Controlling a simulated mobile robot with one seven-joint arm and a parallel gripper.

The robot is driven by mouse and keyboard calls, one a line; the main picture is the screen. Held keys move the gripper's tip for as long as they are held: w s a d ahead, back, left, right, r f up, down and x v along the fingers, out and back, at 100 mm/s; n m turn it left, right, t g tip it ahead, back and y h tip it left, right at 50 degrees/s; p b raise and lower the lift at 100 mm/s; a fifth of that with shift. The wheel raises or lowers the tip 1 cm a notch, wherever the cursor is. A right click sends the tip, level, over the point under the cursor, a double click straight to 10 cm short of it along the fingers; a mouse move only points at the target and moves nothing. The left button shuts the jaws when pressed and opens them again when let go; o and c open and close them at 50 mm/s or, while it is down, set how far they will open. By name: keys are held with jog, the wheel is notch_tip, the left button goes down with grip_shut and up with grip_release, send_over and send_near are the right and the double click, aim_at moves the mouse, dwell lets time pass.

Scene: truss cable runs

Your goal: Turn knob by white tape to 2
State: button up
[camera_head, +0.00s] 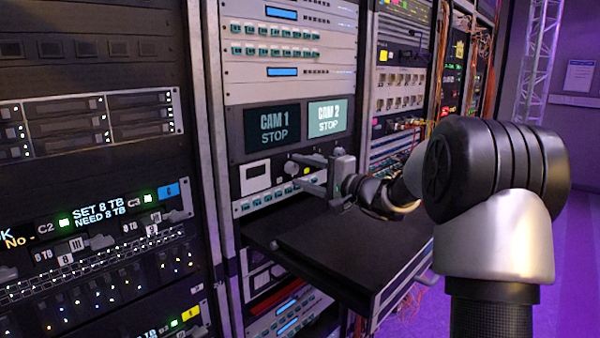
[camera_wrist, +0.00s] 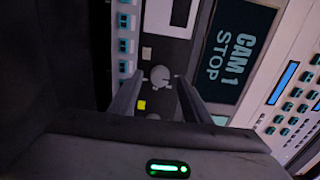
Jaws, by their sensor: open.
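A round grey knob (camera_wrist: 160,75) sits on the dark panel, with a small pale tape patch (camera_wrist: 146,52) beside it. The knob also shows in the head view (camera_head: 291,167). A yellow tape patch (camera_wrist: 141,104) lies on its other side, near a second knob (camera_wrist: 153,116) partly hidden by my gripper body. My gripper (camera_wrist: 161,80) is open, with one finger to each side of the first knob in the wrist view. In the head view, my gripper (camera_head: 297,172) is in front of the same panel. Contact cannot be told. No dial numbers are readable.
The CAM 1 screen (camera_head: 272,131) and CAM 2 screen (camera_head: 327,118) are above the knob panel, both reading STOP. A row of buttons (camera_head: 262,200) runs below. A black pulled-out shelf (camera_head: 345,250) lies under my gripper.

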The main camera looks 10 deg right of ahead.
jog(key=shift+w+a, duration=0.35)
jog(key=shift+w, duration=0.05)
jog(key=c, duration=1)
jog(key=shift+c, duration=0.2)
jog(key=shift+m, duration=0.3)
jog(key=m, duration=0.4)
jog(key=m+p, duration=0.1)
jog(key=m, duration=0.4)
jog(key=shift+p, duration=0.35)
